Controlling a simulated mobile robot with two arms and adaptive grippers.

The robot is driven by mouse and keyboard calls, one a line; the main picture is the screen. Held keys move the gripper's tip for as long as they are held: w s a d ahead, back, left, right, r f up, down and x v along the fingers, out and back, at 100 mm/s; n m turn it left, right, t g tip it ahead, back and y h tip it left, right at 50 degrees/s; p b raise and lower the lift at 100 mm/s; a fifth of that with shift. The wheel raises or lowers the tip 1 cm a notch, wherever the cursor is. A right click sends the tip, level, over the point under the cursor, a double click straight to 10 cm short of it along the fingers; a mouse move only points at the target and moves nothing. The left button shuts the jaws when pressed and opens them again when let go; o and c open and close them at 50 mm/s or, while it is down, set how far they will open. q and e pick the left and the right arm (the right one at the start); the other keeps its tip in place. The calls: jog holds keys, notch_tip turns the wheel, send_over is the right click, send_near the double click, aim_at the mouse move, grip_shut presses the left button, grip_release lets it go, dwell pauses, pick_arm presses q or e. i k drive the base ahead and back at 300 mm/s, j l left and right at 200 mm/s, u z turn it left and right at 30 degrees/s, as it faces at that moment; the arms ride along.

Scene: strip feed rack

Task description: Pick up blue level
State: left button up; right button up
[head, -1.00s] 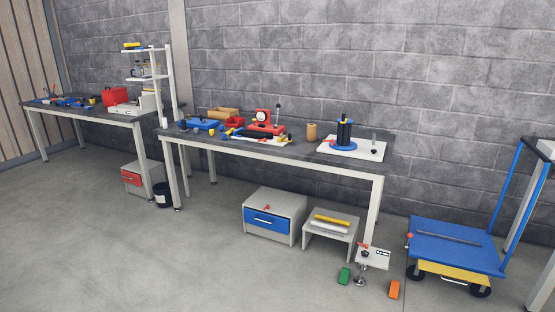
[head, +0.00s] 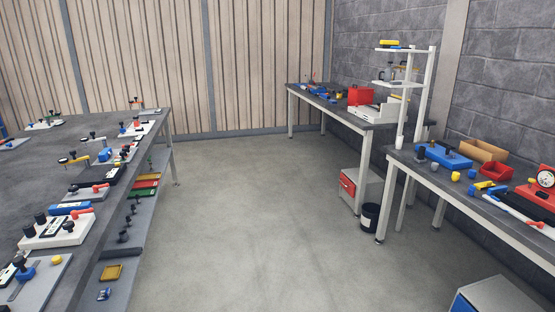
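A blue bar-shaped object (head: 71,208) lies on the long dark workbench (head: 50,150) at the left, behind a white fixture with black knobs. It may be the blue level, but it is too small to tell. Another flat blue piece with a dark knob (head: 443,156) lies on the right-hand bench (head: 455,180). Several small blue items (head: 322,92) lie on the far bench. Neither of my grippers shows in the head view.
Fixtures with knobs and levers line the left bench's edge; a lower shelf (head: 122,262) holds trays. A black bin (head: 369,217) and a red-fronted drawer box (head: 347,187) stand by the right benches. The concrete floor (head: 240,220) between the benches is open.

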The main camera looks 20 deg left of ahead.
aim_at(64, 209)
jog(key=i+j+u, duration=0.25)
jog(key=i+u, duration=0.2)
jog(key=i, duration=0.4)
jog(key=i+u, duration=0.5)
jog(key=i, duration=0.4)
jog(key=i+u, duration=0.25)
jog(key=u, duration=0.25)
jog(key=i+l+u, duration=0.2)
jog(key=u, duration=0.25)
jog(key=i+l+u, duration=0.2)
jog(key=u, duration=0.3)
